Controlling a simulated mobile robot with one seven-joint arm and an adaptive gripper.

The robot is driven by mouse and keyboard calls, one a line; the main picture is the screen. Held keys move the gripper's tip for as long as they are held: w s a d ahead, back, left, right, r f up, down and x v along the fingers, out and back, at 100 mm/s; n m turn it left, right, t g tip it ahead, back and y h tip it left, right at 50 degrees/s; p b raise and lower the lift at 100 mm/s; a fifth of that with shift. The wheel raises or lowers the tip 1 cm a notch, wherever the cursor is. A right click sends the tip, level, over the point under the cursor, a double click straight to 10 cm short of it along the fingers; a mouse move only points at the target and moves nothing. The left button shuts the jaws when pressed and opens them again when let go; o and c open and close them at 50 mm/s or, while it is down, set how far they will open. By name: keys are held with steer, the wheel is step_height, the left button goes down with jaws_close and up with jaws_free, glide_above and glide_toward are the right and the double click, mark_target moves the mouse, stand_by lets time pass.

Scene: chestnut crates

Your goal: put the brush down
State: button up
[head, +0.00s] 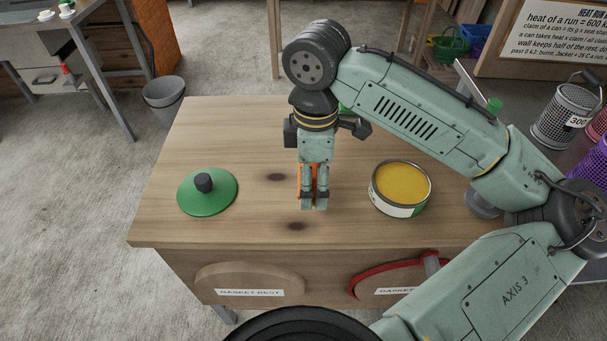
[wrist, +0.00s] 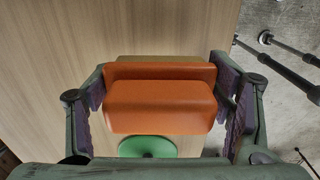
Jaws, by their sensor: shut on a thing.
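My gripper (head: 314,204) points down over the wooden bench, between a green lid and an open can. It is shut on the brush, an orange block that shows as narrow orange strips (head: 301,182) behind my fingers in the head view. In the wrist view the brush (wrist: 160,105) fills the space between the two fingers of my gripper (wrist: 165,108). My fingers hide most of the brush in the head view, and I cannot tell whether it touches the bench top.
The green lid (head: 222,195) with a dark knob lies left on the bench (head: 170,225). An open can of yellow stuff (head: 400,205) stands right of my gripper. Bare wood lies between lid and gripper. A grey bin (head: 165,103) stands on the floor beyond.

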steer(key=shift+w+a, duration=0.5)
steer(key=shift+w, duration=0.15)
steer(key=f, duration=0.1)
steer(key=f+p, duration=0.1)
steer(key=w+f, duration=0.1)
steer(key=shift+a+f, duration=0.25)
steer(key=shift+a, duration=0.1)
steer(key=shift+f, duration=0.15)
steer(key=shift+f, duration=0.2)
steer(key=o, duration=1.3)
steer(key=shift+r, duration=0.15)
